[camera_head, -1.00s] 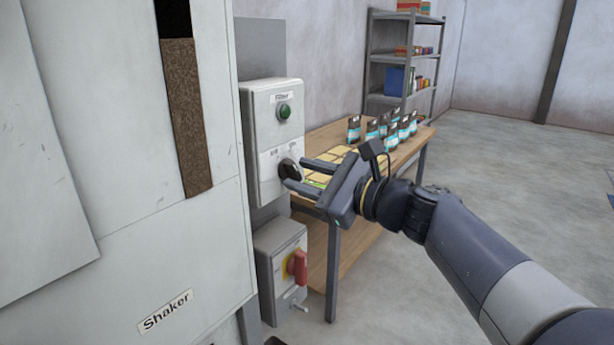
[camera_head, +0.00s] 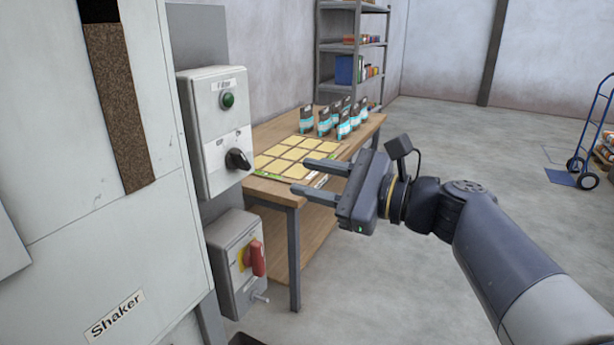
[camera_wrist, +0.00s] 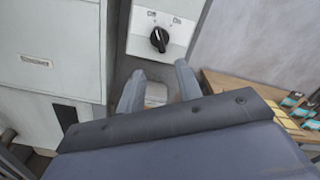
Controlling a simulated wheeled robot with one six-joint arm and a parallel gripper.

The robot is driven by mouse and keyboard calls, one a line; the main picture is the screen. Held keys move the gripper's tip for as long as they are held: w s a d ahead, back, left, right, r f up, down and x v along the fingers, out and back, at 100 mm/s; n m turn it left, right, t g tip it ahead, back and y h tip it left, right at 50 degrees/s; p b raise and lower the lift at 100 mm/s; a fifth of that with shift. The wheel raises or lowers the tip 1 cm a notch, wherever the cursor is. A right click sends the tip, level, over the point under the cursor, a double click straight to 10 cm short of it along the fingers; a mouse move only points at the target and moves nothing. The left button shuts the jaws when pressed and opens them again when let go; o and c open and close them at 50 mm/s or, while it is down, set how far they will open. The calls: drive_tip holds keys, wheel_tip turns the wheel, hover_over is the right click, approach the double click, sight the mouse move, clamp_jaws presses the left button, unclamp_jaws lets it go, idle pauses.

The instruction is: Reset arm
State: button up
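My gripper (camera_head: 306,177) is open and empty in the head view, its two fingers apart and pointing left. It is in the air right of the control box (camera_head: 213,133), in front of the wooden table. The box has a green button (camera_head: 228,100) and a black rotary knob (camera_head: 238,159); a clear gap separates the fingers from the knob. In the wrist view the spread fingers (camera_wrist: 158,84) have nothing between them, and the knob (camera_wrist: 159,40) shows beyond them.
A lower box with a red switch (camera_head: 257,258) is below the control box. The Shaker cabinet (camera_head: 110,235) fills the left. The wooden table (camera_head: 262,190) holds yellow cards (camera_head: 290,155) and several bags (camera_head: 343,124). A shelf (camera_head: 318,60) and hand truck (camera_head: 590,130) stand behind.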

sight(247, 163)
drive_tip(key=p+x, duration=0.1)
drive_tip(key=x, duration=1)
drive_tip(key=shift+r, duration=0.1)
drive_tip(key=shift+d, duration=0.1)
drive_tip(key=shift+d, duration=0.1)
